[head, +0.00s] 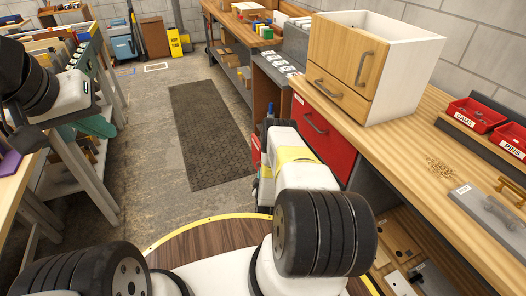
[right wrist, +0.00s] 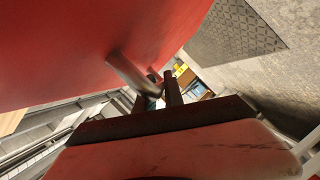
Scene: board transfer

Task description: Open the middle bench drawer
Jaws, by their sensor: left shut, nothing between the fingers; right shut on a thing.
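The bench's upper red drawer front (head: 325,140) shows below the bench top in the head view, with its grey bar handle (head: 314,122) free. My right arm hides what lies below it. In the right wrist view a red front (right wrist: 90,45) fills the upper left, with a grey handle (right wrist: 130,75) standing out from it. My right gripper (right wrist: 160,92) is shut around this handle. Which drawer it belongs to, and how far out it is, I cannot tell. My left gripper (head: 22,138) is shut and empty at the far left, well away from the bench.
A wooden drawer cabinet (head: 370,65) stands on the bench top (head: 415,125). Red bins (head: 472,115) sit to its right. A dark mat (head: 208,125) lies on the open floor. A side table (head: 20,185) stands at left, under my left arm.

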